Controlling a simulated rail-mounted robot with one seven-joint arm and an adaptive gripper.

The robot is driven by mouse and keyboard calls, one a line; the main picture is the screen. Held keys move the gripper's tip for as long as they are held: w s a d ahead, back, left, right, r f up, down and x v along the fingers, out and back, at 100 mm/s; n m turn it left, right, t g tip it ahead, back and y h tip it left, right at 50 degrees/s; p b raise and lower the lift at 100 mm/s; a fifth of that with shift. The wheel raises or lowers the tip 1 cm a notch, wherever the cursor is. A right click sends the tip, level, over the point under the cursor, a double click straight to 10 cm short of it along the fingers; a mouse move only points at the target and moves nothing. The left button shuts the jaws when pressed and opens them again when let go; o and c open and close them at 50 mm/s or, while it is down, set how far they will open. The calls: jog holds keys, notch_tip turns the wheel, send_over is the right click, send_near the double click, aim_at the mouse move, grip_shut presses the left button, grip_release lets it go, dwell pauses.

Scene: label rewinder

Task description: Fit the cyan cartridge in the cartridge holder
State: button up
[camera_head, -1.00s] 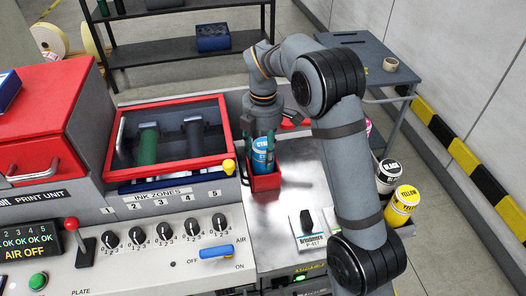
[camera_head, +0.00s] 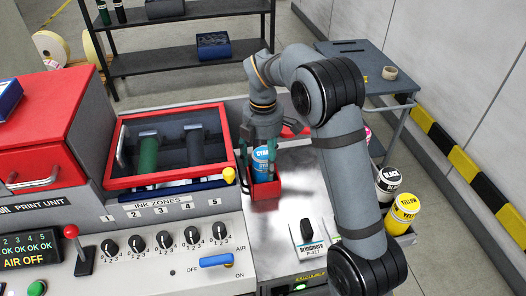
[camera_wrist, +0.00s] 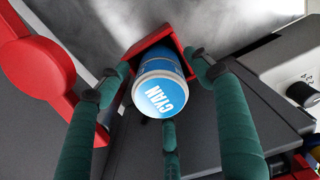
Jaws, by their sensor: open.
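The cyan cartridge (camera_head: 262,163), blue with a white end and a CYAN label, stands in the red cartridge holder (camera_head: 265,189) on the metal top. In the wrist view, the cartridge (camera_wrist: 161,92) has its lower part within the red holder walls (camera_wrist: 166,36). My gripper (camera_head: 260,150) is above and around the cartridge with its green fingers spread. In the wrist view, the fingers of my gripper (camera_wrist: 160,85) stand apart from the cartridge's sides. The cartridge's bottom is hidden inside the holder.
Black (camera_head: 388,182) and yellow (camera_head: 404,208) cartridges stand at the right, with a pink one partly hidden behind my arm. The ink zone box with its red frame (camera_head: 112,150) is left of the holder. A control panel with knobs lies in front.

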notch_tip(320, 180, up, 12)
jog(key=shift+r+p, duration=0.1)
jog(key=shift+p, duration=0.9)
notch_tip(320, 180, down, 13)
jog(key=shift+r+b, duration=0.15)
jog(key=shift+b, duration=1.05)
notch_tip(320, 180, up, 2)
jog(key=shift+w+r, duration=0.1)
jog(key=shift+r, duration=0.55)
jog(key=shift+f, duration=0.1)
